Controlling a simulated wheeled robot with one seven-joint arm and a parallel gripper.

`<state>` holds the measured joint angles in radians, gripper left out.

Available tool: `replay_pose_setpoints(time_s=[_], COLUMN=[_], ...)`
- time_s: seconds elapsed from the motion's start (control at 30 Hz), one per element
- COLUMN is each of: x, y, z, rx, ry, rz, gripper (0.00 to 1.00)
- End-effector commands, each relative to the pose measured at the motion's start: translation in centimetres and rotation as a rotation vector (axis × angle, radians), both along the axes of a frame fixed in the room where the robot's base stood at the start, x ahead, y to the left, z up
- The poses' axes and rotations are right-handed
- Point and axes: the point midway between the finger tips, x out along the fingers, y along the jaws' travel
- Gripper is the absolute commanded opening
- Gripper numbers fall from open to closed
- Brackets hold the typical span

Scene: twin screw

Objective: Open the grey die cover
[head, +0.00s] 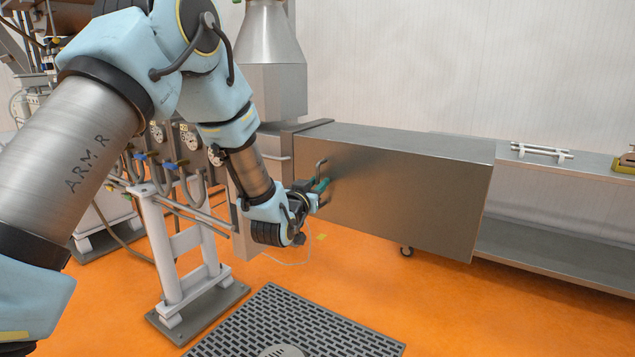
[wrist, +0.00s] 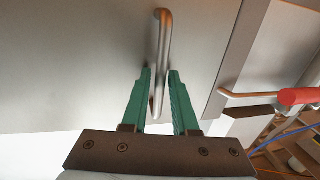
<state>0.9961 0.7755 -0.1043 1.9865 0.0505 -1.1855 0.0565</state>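The grey die cover (head: 400,190) is a large brushed-metal box on the right of the head view, with its flat side facing me. Its bent metal bar handle (head: 319,170) is near the cover's left end. In the wrist view the handle (wrist: 163,45) runs upright against the cover's grey face (wrist: 80,60). My gripper (head: 322,187) is at the handle. In the wrist view its two green fingers (wrist: 160,76) stand on either side of the bar. Narrow gaps show beside the bar, so the fingers look open around it. Contact is hard to judge.
A steel hopper column (head: 270,75) stands behind the cover's left end. A steel bench (head: 560,240) extends to the right. Valves and pipes (head: 180,165) with a white stand (head: 185,250) are on the left. A floor grate (head: 300,325) lies in front. A red-handled lever (wrist: 298,96) shows at right in the wrist view.

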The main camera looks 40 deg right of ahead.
Motion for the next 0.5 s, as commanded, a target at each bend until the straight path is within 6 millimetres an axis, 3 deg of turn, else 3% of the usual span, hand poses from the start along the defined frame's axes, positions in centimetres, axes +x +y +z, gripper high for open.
replay_pose_setpoints(time_s=[0.13, 0.4, 0.5], x=[-0.02, -0.03, -0.03], y=[0.01, 0.03, 0.04], z=[-0.03, -0.01, -0.01], rx=[0.0, 0.0, 0.0], ry=[0.0, 0.0, 0.0], rz=[0.0, 0.0, 0.0], gripper=[0.27, 0.0, 0.0])
